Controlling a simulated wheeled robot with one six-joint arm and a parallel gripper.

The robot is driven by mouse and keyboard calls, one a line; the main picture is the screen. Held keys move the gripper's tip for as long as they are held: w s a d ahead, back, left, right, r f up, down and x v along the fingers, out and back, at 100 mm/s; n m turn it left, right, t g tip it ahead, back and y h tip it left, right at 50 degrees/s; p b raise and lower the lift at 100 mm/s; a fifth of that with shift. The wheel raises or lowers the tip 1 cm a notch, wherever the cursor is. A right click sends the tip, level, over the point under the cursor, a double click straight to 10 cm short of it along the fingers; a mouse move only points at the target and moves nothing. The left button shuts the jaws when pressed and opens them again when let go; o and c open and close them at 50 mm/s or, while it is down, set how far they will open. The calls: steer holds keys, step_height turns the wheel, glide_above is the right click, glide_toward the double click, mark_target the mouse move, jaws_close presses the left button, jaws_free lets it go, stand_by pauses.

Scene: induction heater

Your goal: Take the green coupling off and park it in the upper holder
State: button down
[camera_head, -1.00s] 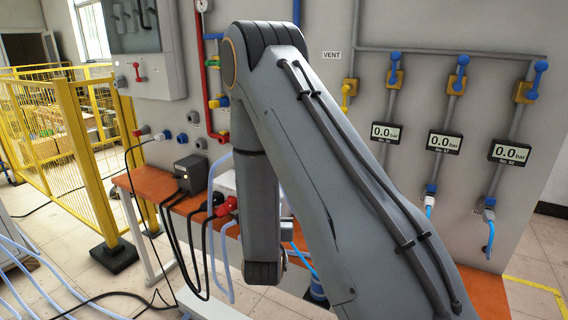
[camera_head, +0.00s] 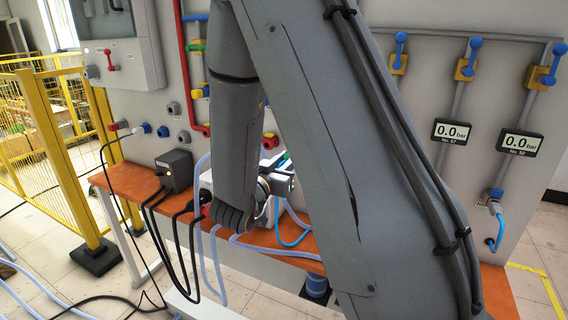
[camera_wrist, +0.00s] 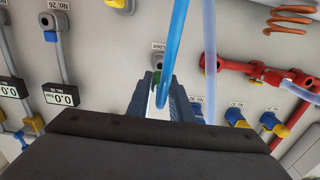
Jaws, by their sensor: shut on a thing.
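My gripper (camera_wrist: 163,103) reaches toward the grey panel in the wrist view, its blue-grey fingers close together. It is shut on the green coupling (camera_wrist: 156,77), of which only a small green bit shows at the fingertips. A light-blue hose (camera_wrist: 175,40) loops down in front of the fingers. In the head view my gripper (camera_head: 283,182) is partly hidden by my arm, above the orange bench, with a bit of green beside it. A small label (camera_wrist: 158,46) is on the panel just beyond the fingertips, too small to read surely. I cannot tell which fitting is the upper holder.
The orange bench (camera_head: 130,180) carries a dark box (camera_head: 174,169) with black cables. Pressure gauges (camera_head: 451,131) and blue valve handles (camera_head: 475,46) line the panel at right. In the wrist view a pale hose (camera_wrist: 209,50) hangs close by, with red pipework (camera_wrist: 262,72) to the right.

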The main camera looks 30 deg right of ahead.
steer(key=shift+b+x, duration=0.35)
steer(key=shift+x, duration=2.25)
steer(key=shift+w+d, duration=0.35)
steer(key=shift+d, duration=0.05)
stand_by(0.5)
steer(key=c, duration=1.5)
jaws_free()
